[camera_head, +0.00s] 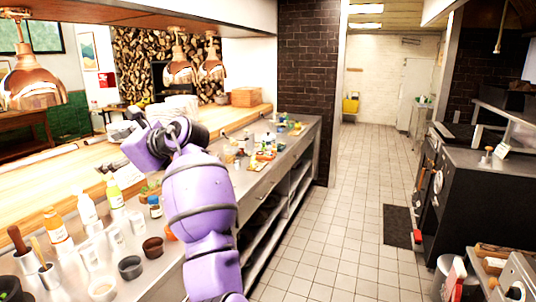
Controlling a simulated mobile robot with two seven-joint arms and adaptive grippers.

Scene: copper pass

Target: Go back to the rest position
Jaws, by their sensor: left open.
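My left arm, purple with dark joints, rises from the bottom middle and bends to the left over the steel counter (262,186). My left gripper (126,122) is small and partly hidden by the arm's purple end link, against the wooden pass shelf. I see nothing held in it, and it is open. My right gripper is not in view.
Bottles (88,208), metal cups and dark bowls (130,267) line the counter on the left. Copper lamps (32,85) hang above the wooden shelf (40,190). A black stove (480,200) stands at right. The tiled aisle (330,215) between is clear, with a dark mat (397,225).

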